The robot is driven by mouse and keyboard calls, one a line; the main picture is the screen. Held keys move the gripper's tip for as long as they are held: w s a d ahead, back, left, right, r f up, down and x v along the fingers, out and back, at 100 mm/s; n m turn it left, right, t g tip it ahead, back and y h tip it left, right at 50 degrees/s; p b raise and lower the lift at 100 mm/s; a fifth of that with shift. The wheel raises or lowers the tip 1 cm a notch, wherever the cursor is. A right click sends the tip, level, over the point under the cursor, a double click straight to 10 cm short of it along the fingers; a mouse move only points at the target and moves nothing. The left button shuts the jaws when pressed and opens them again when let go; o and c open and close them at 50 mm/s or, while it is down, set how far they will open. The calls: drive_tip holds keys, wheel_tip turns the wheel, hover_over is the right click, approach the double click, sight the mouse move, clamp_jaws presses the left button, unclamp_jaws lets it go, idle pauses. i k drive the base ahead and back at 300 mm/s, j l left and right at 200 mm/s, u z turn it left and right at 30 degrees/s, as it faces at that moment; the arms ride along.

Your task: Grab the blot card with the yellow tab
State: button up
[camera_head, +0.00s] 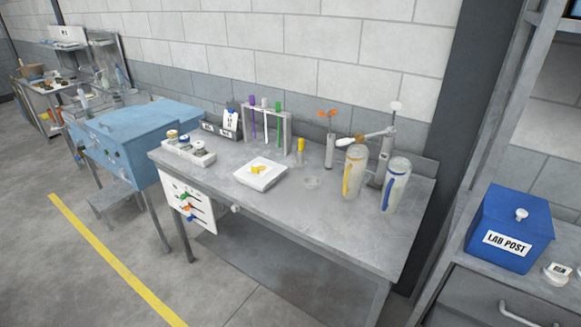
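A small yellow piece (259,169) lies on a white square pad or tray (258,177) in the middle of the metal bench. I cannot tell whether it is a tab on a card. A white panel (194,215) with small green, orange and blue pieces hangs at the bench's front left. A small white card with a blue mark (230,121) leans at the back left of the bench. No blot card with a yellow tab can be made out for certain. My gripper is not in view.
On the metal bench (236,196) stand a rack with coloured tubes (267,126), a yellow-capped vial (301,150), two tall cylinders (353,172) and a white tray of jars (187,153). A blue cabinet (130,135) stands left, a blue LAB POST box (508,228) right. The floor in front is clear.

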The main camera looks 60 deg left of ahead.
sight(260, 169)
drive_tip(key=u, duration=2.5)
drive_tip(key=i+l+u, duration=0.1)
drive_tip(key=i, duration=0.4)
drive_tip(key=i+l+u, duration=0.1)
drive_tip(key=i+l, duration=0.2)
drive_tip(key=i, duration=0.15)
drive_tip(key=i+l+u, duration=0.1)
drive_tip(key=i+l, duration=0.15)
drive_tip(key=i, duration=0.2)
drive_tip(key=i+l, duration=0.25)
drive_tip(key=i, duration=0.2)
drive_tip(key=u, duration=0.05)
